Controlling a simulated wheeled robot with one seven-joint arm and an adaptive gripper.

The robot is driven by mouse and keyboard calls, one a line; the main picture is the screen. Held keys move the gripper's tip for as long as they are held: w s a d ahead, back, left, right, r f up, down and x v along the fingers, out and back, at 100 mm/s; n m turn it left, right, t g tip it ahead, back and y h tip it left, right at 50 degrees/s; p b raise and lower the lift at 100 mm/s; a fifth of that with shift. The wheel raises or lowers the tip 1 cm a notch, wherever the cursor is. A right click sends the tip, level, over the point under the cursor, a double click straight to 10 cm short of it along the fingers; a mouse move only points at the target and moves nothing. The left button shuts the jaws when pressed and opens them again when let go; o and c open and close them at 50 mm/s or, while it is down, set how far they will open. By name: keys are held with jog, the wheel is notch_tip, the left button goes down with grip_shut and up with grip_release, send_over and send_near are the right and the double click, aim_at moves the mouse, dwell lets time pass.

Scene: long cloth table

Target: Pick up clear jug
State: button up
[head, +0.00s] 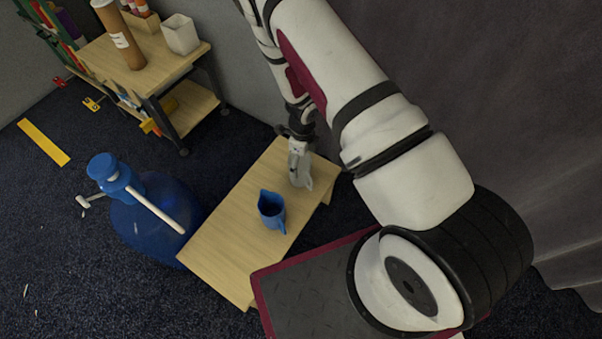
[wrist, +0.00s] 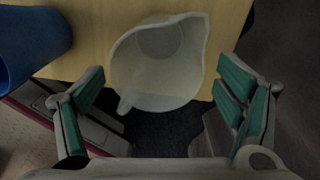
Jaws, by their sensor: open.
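The clear jug (wrist: 160,72) is a pale, translucent pitcher on the wooden table, seen from above in the wrist view. Its spout points to the upper right and its handle to the lower left. My gripper (wrist: 160,88) is open, with one green-padded finger on each side of the jug's lower part and gaps between the pads and its wall. In the head view my gripper (head: 299,152) is over the table's far end, and the pale jug (head: 303,180) shows only partly at the fingers.
A blue jug (head: 271,209) stands on the wooden table (head: 225,236), close to the clear one; it is at the wrist view's left edge (wrist: 28,42). A large blue container (head: 150,218) is on the floor left of the table. A shelf cart (head: 165,62) stands behind.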

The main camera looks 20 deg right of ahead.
aim_at(302, 168)
notch_tip(302, 168, down, 5)
jog(key=shift+s+r+b, duration=0.1)
jog(key=shift+r+b, duration=0.05)
jog(key=shift+b, duration=0.75)
jog(key=shift+a, duration=0.1)
jog(key=c, duration=1.3)
jog(key=shift+r, duration=0.2)
